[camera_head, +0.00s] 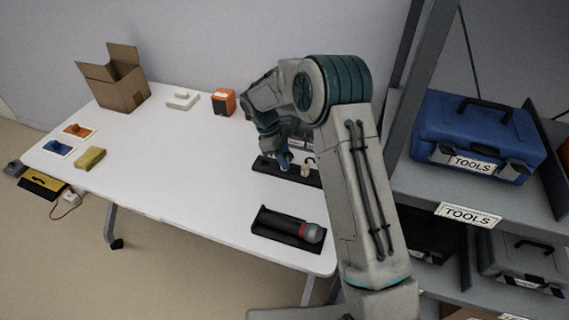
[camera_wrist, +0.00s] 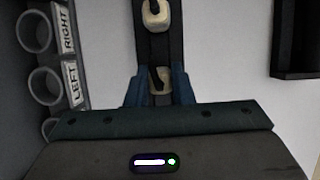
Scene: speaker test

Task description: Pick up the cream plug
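A cream plug (camera_head: 307,168) stands in a long black tray (camera_head: 268,167) on the white table, just right of my gripper (camera_head: 284,166) in the head view. In the wrist view the black tray (camera_wrist: 155,45) runs upward, with one cream plug (camera_wrist: 156,14) at the top. A second cream piece (camera_wrist: 160,88) lies lower, in line between the blue fingertips of my gripper (camera_wrist: 159,88). The fingers stand apart, with dark tray showing between them. Whether they touch that piece is unclear, and my gripper's body hides its lower part.
A rack with round sockets labelled RIGHT and LEFT (camera_wrist: 75,85) stands close on the left in the wrist view. A microphone (camera_head: 312,232) lies in another black tray (camera_head: 275,222). An open carton (camera_head: 122,92) and an orange box (camera_head: 223,102) stand farther off. The table's middle is clear.

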